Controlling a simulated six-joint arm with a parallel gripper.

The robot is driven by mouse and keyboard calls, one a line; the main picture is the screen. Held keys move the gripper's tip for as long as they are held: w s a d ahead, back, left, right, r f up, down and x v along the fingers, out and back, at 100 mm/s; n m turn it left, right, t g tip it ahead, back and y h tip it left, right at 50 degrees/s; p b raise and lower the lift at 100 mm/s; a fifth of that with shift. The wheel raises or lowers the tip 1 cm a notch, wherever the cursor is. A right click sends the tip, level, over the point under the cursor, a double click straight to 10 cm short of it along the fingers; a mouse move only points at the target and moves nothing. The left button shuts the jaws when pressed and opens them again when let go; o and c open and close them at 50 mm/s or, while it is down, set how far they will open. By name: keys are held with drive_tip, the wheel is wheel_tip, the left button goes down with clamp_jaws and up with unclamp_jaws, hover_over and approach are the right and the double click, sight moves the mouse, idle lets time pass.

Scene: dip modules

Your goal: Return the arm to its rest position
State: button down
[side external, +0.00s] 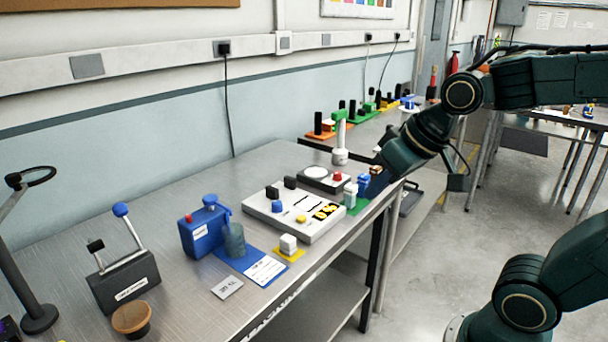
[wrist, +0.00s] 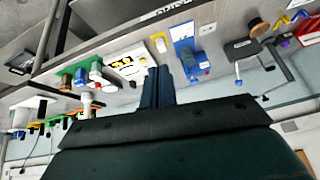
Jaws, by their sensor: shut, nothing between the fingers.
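My gripper (side external: 376,172) is at the end of my dark green arm, which reaches in from the right over the right end of the steel bench (side external: 165,290). In the wrist view the two dark blue fingers (wrist: 158,88) are together with nothing between them. In the side view the fingertips are small and hard to separate from a blue piece (side external: 363,184) beside a pale piece (side external: 350,193) there. I cannot tell the exact gap between the gripper and these pieces.
Open floor (side external: 450,245) lies to the right.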

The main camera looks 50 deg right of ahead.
drive_tip(key=s+n, duration=0.1)
drive_tip(key=s, duration=0.7)
drive_tip(key=shift+a+g, duration=0.3)
drive_tip(key=shift+f, duration=0.1)
